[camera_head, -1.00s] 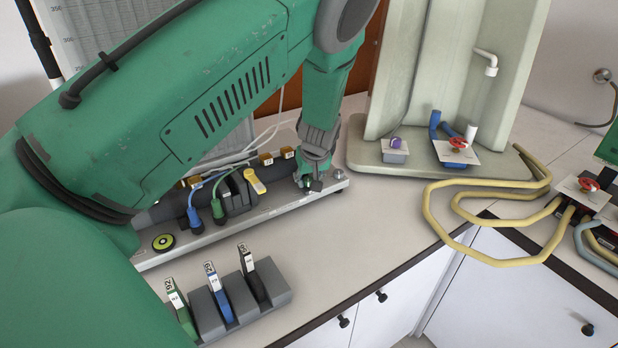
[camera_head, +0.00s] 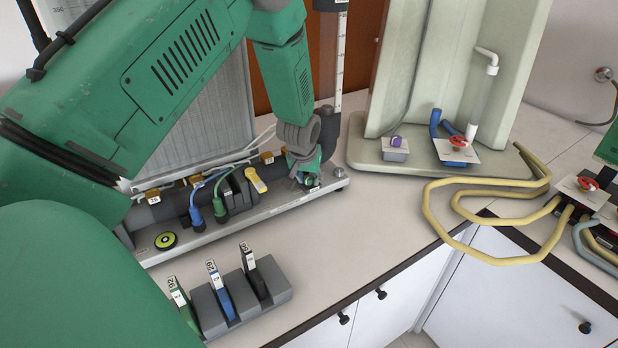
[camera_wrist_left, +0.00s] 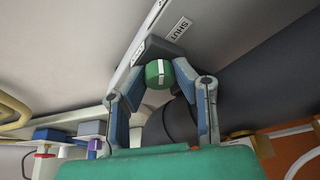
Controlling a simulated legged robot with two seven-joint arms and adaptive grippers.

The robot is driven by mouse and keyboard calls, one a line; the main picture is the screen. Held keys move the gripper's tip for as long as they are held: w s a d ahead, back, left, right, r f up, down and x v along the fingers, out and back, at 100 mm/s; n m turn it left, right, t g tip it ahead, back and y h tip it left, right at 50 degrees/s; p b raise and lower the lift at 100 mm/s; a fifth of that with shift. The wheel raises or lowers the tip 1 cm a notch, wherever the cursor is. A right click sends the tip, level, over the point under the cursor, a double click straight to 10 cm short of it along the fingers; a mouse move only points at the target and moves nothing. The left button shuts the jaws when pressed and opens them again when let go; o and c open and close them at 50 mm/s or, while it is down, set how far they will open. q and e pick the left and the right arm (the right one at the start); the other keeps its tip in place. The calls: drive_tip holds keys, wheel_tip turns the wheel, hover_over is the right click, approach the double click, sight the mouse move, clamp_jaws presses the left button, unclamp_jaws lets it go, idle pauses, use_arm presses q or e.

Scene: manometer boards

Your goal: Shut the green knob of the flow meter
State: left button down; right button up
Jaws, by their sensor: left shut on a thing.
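The green knob (camera_wrist_left: 158,75) has a white stripe and shows in the left wrist view between the fingers of my left gripper (camera_wrist_left: 160,85). The label beside it reads "SHUT" (camera_wrist_left: 179,31). In the head view my left gripper (camera_head: 308,180) is at the right end of the manometer board's base (camera_head: 240,222), with its fingers around the knob, which is mostly hidden there. The flow meter's clear tube (camera_head: 338,60) rises behind my gripper. My left gripper is shut on the knob. My right gripper is not in view.
A grey rack (camera_head: 282,282) with green, blue and black tagged clips stands in front of the board. Blue and green connectors (camera_head: 219,208) sit on the board. The worktop between is clear.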

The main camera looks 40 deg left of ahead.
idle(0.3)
use_arm(q)
drive_tip(key=c, duration=1.3)
unclamp_jaws()
drive_tip(key=shift+d, duration=0.1)
